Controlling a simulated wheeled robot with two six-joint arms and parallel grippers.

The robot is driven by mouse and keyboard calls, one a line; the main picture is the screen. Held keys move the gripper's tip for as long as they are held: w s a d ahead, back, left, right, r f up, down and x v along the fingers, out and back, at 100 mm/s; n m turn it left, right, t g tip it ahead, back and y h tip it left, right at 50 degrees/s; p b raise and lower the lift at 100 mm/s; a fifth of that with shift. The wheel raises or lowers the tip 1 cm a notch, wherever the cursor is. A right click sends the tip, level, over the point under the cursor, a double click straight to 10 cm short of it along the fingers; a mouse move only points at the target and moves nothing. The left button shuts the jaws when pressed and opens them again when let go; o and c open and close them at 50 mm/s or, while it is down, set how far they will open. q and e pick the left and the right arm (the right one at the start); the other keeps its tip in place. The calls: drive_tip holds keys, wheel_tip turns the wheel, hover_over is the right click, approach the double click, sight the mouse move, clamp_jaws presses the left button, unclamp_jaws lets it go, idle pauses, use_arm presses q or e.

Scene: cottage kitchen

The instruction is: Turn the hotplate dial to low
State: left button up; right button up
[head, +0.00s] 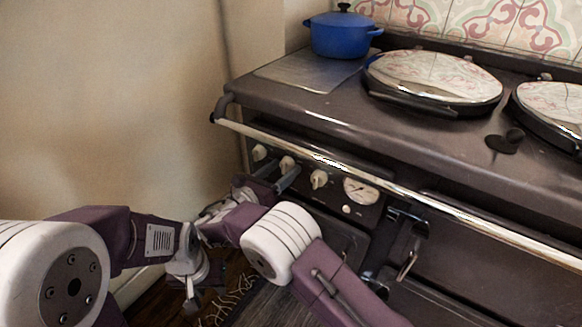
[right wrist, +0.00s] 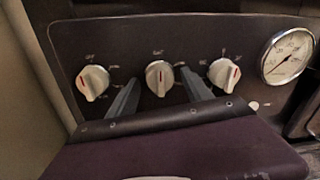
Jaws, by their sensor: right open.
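Three cream dials sit in a row on the stove's dark front panel. In the right wrist view they are the left dial (right wrist: 92,82), the middle dial (right wrist: 159,78) and the right dial (right wrist: 223,74). Each has a red mark; the middle one's points about straight up. The small labels are too blurred to tell which dial is the hotplate's. My right gripper (head: 279,178) is open, its fingers on either side of the middle dial in view, with no clear contact. My left gripper (head: 190,292) hangs low at the left, away from the dials; its jaws are unclear.
A chrome rail (head: 330,162) runs across the stove front above the dials. A round gauge (head: 361,190) is right of them. A blue pot (head: 341,36) and a lidded hotplate (head: 433,78) are on top. The wall (head: 110,100) stands close at left.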

drive_tip(key=shift+s+a+r, duration=0.1)
drive_tip(key=shift+s+r, duration=0.05)
drive_tip(key=shift+c, duration=0.9)
clamp_jaws()
